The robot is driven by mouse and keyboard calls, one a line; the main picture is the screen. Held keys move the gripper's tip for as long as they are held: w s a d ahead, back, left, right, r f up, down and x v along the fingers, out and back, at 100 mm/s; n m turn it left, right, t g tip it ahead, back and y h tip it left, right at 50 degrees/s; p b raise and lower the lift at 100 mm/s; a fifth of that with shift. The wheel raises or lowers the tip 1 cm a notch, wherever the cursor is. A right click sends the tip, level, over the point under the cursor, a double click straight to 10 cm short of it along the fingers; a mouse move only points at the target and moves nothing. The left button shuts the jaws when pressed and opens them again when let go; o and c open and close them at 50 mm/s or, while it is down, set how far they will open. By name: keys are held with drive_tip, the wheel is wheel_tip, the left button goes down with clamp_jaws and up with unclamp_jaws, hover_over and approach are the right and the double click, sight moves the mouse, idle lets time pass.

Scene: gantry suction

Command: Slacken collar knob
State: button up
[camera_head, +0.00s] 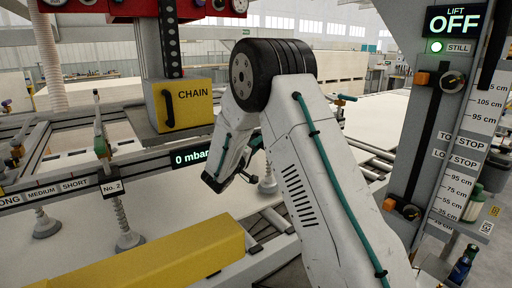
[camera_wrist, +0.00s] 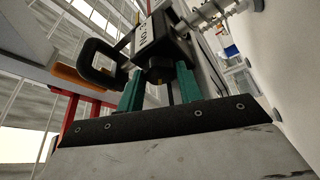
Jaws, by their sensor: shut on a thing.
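In the wrist view, the green fingers of my gripper (camera_wrist: 159,92) stand on either side of a dark collar knob (camera_wrist: 158,70) and are shut on it. The knob sits under a collar with a white number plate (camera_wrist: 150,30), whose number I cannot read surely. A black loop handle (camera_wrist: 98,60) is beside the collar. In the head view, my wrist reaches down to the beam right of the pressure display, and my forearm hides the fingers and the knob.
Collar plate No. 2 (camera_head: 112,186) is on the beam at left, with suction cups (camera_head: 129,240) on stems below. A yellow bar (camera_head: 165,258) lies in front. At right stands a lift post (camera_head: 470,110) reading OFF; the display (camera_head: 190,158) reads 0 mbar.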

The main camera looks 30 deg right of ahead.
drive_tip(key=shift+n+y, duration=0.8)
drive_tip(key=shift+n, duration=1.1)
drive_tip(key=o, duration=1)
drive_tip(key=shift+v, duration=3.95)
drive_tip(key=shift+s+r, duration=0.1)
